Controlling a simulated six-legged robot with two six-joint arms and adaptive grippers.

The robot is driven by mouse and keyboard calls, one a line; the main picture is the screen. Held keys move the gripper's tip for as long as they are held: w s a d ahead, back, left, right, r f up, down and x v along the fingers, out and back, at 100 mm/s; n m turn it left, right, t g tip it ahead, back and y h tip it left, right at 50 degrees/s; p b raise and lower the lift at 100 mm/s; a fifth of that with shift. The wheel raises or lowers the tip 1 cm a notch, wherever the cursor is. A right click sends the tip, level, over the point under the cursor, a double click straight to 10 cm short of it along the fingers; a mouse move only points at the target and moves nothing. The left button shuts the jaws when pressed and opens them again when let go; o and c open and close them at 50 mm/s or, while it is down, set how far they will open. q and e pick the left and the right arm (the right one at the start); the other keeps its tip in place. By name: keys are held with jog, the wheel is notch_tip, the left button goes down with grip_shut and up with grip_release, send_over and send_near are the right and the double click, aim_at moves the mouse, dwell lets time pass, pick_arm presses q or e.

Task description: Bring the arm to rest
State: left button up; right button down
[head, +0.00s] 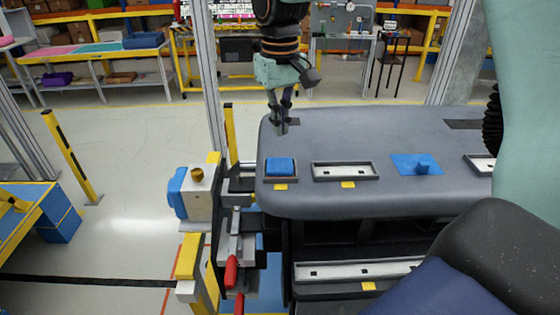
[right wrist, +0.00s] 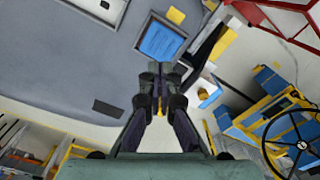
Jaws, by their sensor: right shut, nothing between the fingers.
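My right gripper (head: 281,128) hangs from above at the back left corner of the grey dashboard module (head: 355,205). Its fingers point down, and it is shut and empty. In the right wrist view the dark fingers (right wrist: 163,78) come together just below a framed blue block (right wrist: 162,42). In the head view that blue block (head: 279,165) sits in a dark-framed pocket in front of the gripper, apart from it. I cannot tell whether the fingertips touch the dashboard top. My left gripper is not in view.
A yellow-black post (head: 70,155) stands on open floor at left.

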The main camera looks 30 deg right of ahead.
aim_at(280, 165)
jog(key=shift+s, duration=0.1)
notch_tip(280, 165, down, 8)
dwell(0.6)
jog(key=shift+s+a, duration=0.1)
dwell(0.4)
